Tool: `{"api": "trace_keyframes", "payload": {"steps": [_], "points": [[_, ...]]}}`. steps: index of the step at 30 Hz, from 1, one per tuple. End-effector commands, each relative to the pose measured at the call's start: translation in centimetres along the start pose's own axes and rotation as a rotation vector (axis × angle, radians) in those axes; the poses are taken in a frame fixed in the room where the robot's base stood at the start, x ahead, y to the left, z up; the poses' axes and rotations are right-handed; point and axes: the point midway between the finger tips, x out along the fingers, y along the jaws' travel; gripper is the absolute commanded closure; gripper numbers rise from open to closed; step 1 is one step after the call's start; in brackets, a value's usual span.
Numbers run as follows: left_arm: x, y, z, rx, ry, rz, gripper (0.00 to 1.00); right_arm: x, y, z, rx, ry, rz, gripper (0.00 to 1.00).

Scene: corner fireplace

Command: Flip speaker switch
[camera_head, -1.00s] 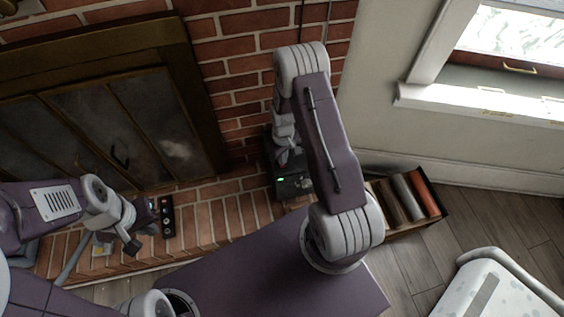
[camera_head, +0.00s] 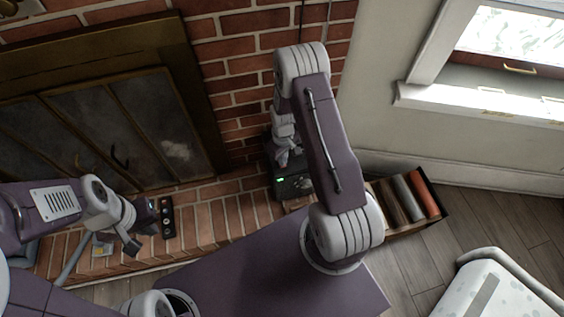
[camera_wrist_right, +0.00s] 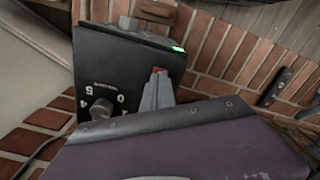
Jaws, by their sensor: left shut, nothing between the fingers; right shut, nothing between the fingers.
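The speaker (camera_head: 294,187) is a dark box with a small green light, standing on the brick hearth beside the fireplace. In the right wrist view, its dark panel (camera_wrist_right: 120,62) carries a round knob (camera_wrist_right: 101,108), printed numbers and a small red switch (camera_wrist_right: 157,71). My right gripper (camera_wrist_right: 158,88) is shut and empty, its grey tip in front of the panel right by the red switch. I cannot tell whether it touches the switch. In the head view my right arm partly hides the speaker. My left gripper (camera_head: 134,244) is shut and empty, over the hearth at the left.
A dark remote-like object (camera_head: 167,217) lies on the brick hearth (camera_head: 228,215) near my left gripper. A wooden box (camera_head: 440,213) with several rolls or books stands right of my right arm. The fireplace doors (camera_head: 90,130) are behind. A white patterned seat (camera_head: 490,290) stands at the lower right.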

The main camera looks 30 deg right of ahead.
Motion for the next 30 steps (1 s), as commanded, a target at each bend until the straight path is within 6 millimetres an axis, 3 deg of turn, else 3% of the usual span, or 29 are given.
{"api": "trace_keyframes", "payload": {"steps": [30], "points": [[0.54, -0.01, 0.05, 0.0, 0.0, 0.0, 1.0, 0.79, 0.01, -0.01, 0.0, 0.0, 0.0, 1.0]]}}
